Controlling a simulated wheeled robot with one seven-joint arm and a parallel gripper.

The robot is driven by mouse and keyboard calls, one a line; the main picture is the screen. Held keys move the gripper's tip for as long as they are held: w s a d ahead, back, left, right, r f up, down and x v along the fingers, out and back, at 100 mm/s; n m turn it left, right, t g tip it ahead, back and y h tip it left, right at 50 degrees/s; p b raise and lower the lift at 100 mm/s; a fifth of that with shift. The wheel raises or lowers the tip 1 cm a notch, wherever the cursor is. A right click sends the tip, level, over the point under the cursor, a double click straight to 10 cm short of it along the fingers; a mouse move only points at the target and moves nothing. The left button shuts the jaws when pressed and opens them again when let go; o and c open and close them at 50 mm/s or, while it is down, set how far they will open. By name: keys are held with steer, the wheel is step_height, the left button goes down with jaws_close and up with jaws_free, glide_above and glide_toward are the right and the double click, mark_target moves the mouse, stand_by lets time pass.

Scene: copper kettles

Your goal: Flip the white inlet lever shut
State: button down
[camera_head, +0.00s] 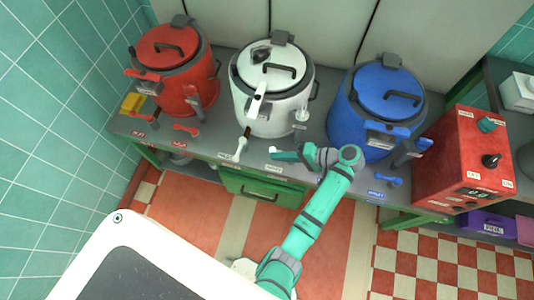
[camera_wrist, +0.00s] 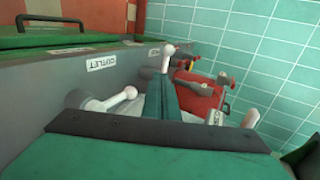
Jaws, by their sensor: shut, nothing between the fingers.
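The white kettle (camera_head: 292,98) stands in the middle of the grey counter. A white lever (camera_head: 241,147) with a ball end rises at its front left, above a small label; I take it as the inlet lever. In the wrist view its ball end (camera_wrist: 168,50) shows beyond my fingers, which hide its lower part. A second white lever (camera_wrist: 105,103), near the OUTLET label (camera_wrist: 102,62), lies closer to me; its ball (camera_head: 272,149) shows by my fingertips. My gripper (camera_head: 275,155) is shut and empty, pointing left, right of the inlet lever. Contact with either lever is unclear.
A red kettle (camera_head: 190,82) with red levers (camera_head: 186,128) stands left, a blue kettle (camera_head: 362,117) right. A red control box (camera_head: 462,160) stands at the far right. A green drawer (camera_head: 262,190) is below the counter front. Tiled wall (camera_head: 60,110) bounds the left.

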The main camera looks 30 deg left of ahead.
glide_toward(239, 149)
steer(key=s+a+f, duration=0.2)
steer(key=f, duration=0.1)
steer(key=shift+s+a+f, duration=0.2)
steer(key=shift+a+f, duration=0.05)
steer(key=shift+a, duration=0.05)
steer(key=shift+s+a+f, duration=0.15)
steer(key=shift+a, duration=0.55)
